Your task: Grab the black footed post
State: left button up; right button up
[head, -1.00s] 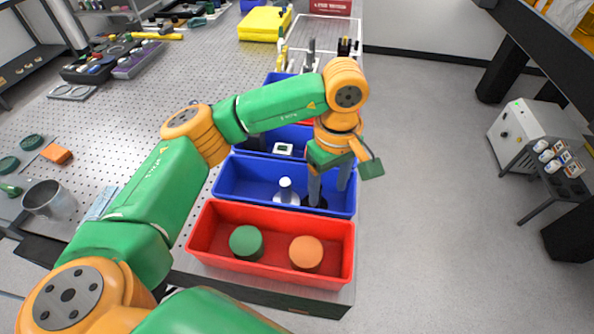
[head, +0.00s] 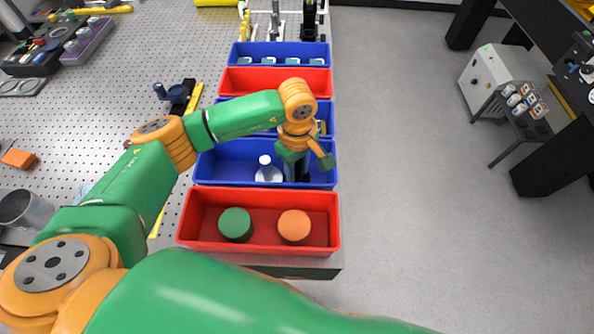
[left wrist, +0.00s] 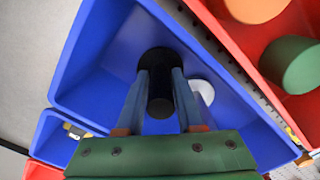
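The black footed post (left wrist: 160,105) stands upright on its round black foot (left wrist: 158,60) in a blue bin (head: 228,174). My left gripper (left wrist: 160,88) reaches down into this bin, with one finger on each side of the post. The fingers look shut on it, with no clear gap in the left wrist view. In the head view the gripper (head: 297,172) hides most of the post. A pale footed post (head: 266,172) stands beside it in the same bin, partly hidden behind a finger in the left wrist view (left wrist: 203,90). My right gripper is not in view.
A red bin (head: 188,218) in front holds a green cylinder (head: 235,224) and an orange cylinder (head: 294,226). More blue and red bins stand behind. The perforated table (head: 130,95) lies left; open floor (head: 420,200) lies right.

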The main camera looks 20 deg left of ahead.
pick_arm(q)
jog(key=shift+d+r, duration=0.1)
grip_shut()
